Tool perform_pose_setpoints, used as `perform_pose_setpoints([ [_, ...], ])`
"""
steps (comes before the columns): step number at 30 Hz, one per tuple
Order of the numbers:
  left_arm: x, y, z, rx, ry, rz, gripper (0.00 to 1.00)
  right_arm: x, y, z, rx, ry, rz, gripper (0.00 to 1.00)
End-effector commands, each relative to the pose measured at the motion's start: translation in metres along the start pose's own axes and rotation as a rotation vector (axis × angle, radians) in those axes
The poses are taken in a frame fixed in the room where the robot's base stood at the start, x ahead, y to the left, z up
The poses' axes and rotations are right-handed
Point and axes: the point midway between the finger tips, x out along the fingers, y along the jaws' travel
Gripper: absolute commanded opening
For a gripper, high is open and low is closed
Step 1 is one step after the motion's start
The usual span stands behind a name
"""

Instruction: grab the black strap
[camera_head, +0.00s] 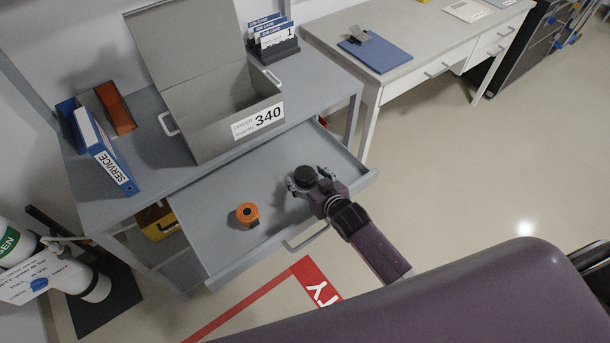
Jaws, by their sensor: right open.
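The black strap (305,175) looks like a small round coil in the open grey drawer (218,246), toward its right side. My right gripper (309,179) reaches in from the lower right over the drawer front. Its fingers are open, one on each side of the black strap. I cannot tell whether they touch it. An orange coil (247,214) lies in the drawer to the left of the black strap. My left gripper is not in view.
An open grey box (210,125) labelled 340 stands on the tabletop above the drawer. A blue service binder (106,158) and a card holder (274,50) stand beside it. The drawer's handle (306,240) sticks out in front. Gas cylinders (88,284) stand at lower left.

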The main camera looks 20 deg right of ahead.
Motion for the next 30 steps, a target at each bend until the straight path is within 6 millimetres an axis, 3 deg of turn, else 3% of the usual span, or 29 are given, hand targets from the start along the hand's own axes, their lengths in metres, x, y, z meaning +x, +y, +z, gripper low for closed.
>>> perform_pose_setpoints([
  [4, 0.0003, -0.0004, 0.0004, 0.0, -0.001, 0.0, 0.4, 0.0124, -0.0007, 0.0002, 0.001, 0.0, -0.001, 0.64],
  [13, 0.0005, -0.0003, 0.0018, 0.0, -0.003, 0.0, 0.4, 0.0149, -0.0007, 0.0005, 0.001, 0.0, -0.001, 0.64],
  [26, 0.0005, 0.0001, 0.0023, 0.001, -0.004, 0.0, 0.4, 0.0147, -0.0005, 0.0006, 0.001, 0.0, -0.001, 0.17],
  [30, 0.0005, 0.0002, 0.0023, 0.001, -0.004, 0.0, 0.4, 0.0147, -0.0005, 0.0001, 0.001, 0.001, -0.001, 0.17],
])
